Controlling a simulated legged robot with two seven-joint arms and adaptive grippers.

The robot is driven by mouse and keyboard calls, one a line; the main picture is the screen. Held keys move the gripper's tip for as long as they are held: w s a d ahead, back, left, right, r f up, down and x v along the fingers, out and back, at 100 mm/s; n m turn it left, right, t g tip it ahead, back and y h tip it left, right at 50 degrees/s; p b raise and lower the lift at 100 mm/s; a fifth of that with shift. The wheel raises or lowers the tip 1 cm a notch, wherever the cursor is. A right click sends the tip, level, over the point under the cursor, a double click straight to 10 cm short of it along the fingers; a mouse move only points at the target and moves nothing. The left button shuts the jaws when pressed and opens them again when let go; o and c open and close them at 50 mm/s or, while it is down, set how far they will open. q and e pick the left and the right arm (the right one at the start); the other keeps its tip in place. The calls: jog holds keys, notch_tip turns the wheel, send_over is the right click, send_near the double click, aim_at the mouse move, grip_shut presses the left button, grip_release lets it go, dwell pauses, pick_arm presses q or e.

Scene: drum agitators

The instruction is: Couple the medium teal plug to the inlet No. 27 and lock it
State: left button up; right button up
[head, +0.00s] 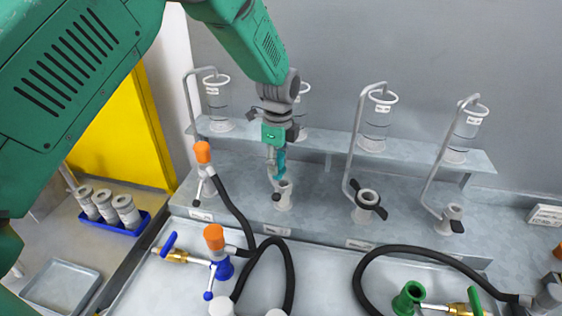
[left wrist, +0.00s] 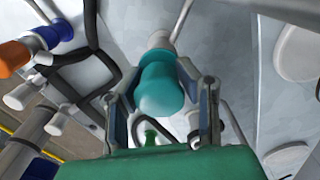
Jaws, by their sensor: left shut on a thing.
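The teal plug (head: 279,163) is between the fingers of my left gripper (head: 276,156), which is shut on it. In the left wrist view the plug (left wrist: 162,88) fills the space between the fingertips (left wrist: 162,100), its far end pointing away from the palm. In the head view the plug is roughly upright over a small grey inlet (head: 284,197) with a dark lever, the second from the left. Its lower end is at or just above the inlet's mouth; I cannot tell whether it is seated. The inlet numbers are too small to read. My right gripper is not in view.
A wider inlet (head: 367,205) and another small inlet (head: 451,219) stand to the right. An orange plug (head: 203,153) with a black hose stands at the left inlet. Clear cylinders (head: 375,122) sit on the shelf behind. A blue tray (head: 132,229) holds white jars.

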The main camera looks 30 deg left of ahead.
pick_arm(q)
jog(key=shift+d+r, duration=0.1)
jog(key=shift+d, duration=0.35)
jog(key=shift+w+d, duration=0.1)
jog(key=shift+d, duration=0.7)
jog(key=shift+a, duration=0.2)
jog(key=shift+d+p, duration=0.45)
jog(key=shift+d, duration=0.05)
jog(key=shift+a+f, duration=0.2)
jog(key=shift+f, duration=0.05)
jog(key=shift+a+f, duration=0.45)
jog(key=shift+a, duration=0.25)
jog(key=shift+d+f, duration=0.2)
jog(key=shift+d, duration=0.15)
jog(key=shift+s+f, duration=0.2)
jog(key=shift+w+a+f+b, duration=0.15)
jog(key=shift+a+f+b, duration=0.15)
jog(key=shift+a+f, duration=0.25)
jog(key=shift+a+r, duration=0.15)
grip_shut()
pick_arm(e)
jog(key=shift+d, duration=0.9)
